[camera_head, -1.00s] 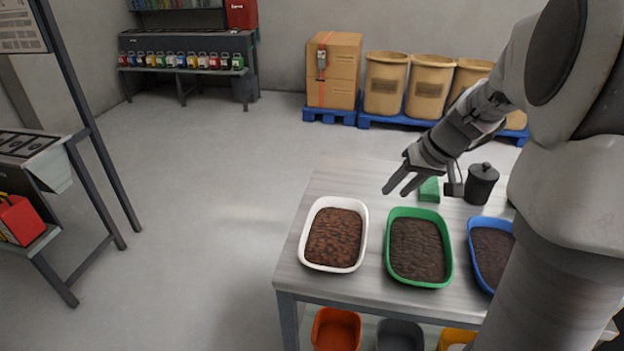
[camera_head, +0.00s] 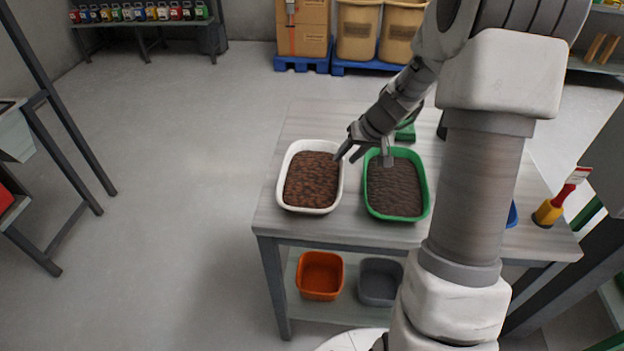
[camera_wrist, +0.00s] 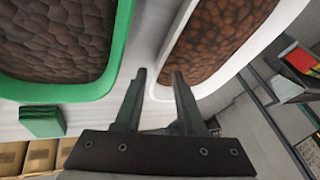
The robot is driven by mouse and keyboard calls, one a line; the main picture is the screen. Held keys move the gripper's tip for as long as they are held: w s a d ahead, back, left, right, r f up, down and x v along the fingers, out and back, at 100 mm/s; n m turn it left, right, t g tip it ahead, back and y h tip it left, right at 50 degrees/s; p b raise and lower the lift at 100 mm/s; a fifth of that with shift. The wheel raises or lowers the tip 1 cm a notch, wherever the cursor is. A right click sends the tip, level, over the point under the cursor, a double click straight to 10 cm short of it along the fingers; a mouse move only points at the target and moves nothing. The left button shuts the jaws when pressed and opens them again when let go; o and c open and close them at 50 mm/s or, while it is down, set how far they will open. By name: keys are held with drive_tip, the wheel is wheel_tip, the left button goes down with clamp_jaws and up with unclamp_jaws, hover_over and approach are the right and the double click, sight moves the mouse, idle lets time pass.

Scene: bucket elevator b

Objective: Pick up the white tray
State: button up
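The white tray (camera_head: 283,196) stands on the left part of the table, filled with reddish-brown lumpy material. It also shows in the wrist view (camera_wrist: 180,40), at upper right. My gripper (camera_head: 345,157) is over the right rim of the white tray, close to the green tray. In the wrist view my gripper (camera_wrist: 159,76) is open, with two dark fingers apart and nothing held between them. The fingertips appear near the white tray's rim. Whether they touch it I cannot tell.
A green tray (camera_head: 424,205) with dark brown material stands just right of the white tray. A green block (camera_wrist: 40,121) lies behind it. Orange (camera_head: 320,275) and grey (camera_head: 379,281) bins sit on the lower shelf. The table's left edge is clear.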

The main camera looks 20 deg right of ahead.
sight(342, 161)
drive_tip(key=x, duration=0.3)
drive_tip(key=shift+w+a+f, duration=0.1)
drive_tip(key=shift+f, duration=0.15)
clamp_jaws()
idle(1.2)
